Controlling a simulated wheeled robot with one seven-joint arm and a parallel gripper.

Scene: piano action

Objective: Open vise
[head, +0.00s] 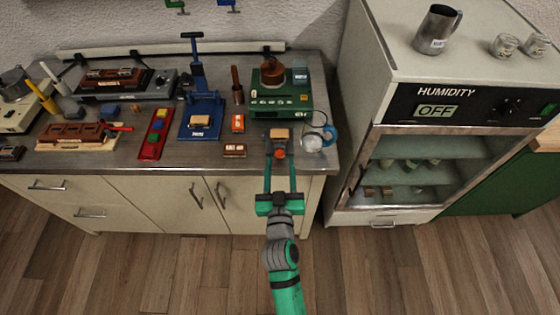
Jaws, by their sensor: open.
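A small dark vise (279,147) stands at the front edge of the grey workbench, right of its middle. A tan block (279,133) sits at its top, seemingly between its jaws; the jaw gap is too small to make out. A round orange-red knob (280,154) faces the front of the bench. My gripper (280,164) reaches up from below with its two green fingers apart, one to each side of the knob. It is open and holds nothing; I cannot tell whether the fingertips touch the knob or vise.
On the workbench (330,170), a glass jar with a blue ring (318,138) stands close right of the vise. A small labelled block (234,151) lies to its left, and a green machine (280,97) stands behind. A humidity cabinet (398,75) stands farther right. The floor in front is clear.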

